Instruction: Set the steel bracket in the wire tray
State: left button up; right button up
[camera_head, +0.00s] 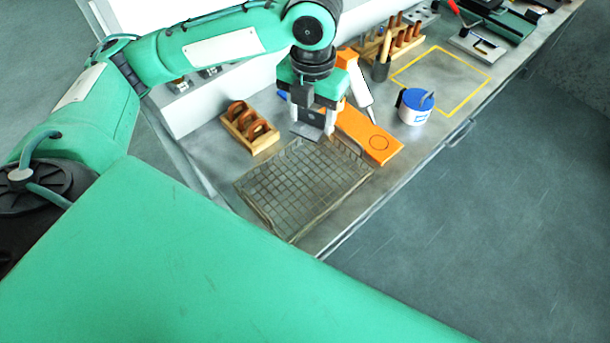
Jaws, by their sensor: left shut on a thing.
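The wire tray (268,222) is a shallow mesh basket at the near end of the grey bench, and it looks empty. My left gripper (314,129) points down over the tray's far edge. It is shut on a small grey metal piece, the steel bracket (303,131), whose flat part shows at the fingertips. The fingers hide part of the bracket. I cannot tell whether the bracket touches the tray's rim or is just above it. My right gripper is not in view.
A white and blue cup (413,108) stands farther right. A yellow-outlined area (440,78) of the bench is clear.

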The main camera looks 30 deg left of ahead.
pick_arm(q)
jog(key=m, duration=0.1)
jog(key=r+m, duration=0.1)
jog(key=m, duration=0.1)
jog(key=shift+s+m, duration=0.15)
jog(key=shift+m, duration=0.15)
jog(key=p, duration=0.1)
send_over(309, 180)
notch_tip(309, 180, down, 15)
jog(key=shift+r, duration=0.2)
jog(key=shift+f+p, duration=0.55)
jog(key=shift+f, duration=2.2)
jog(key=o, duration=1)
jog(key=shift+f, duration=0.1)
jog(key=shift+o, duration=0.2)
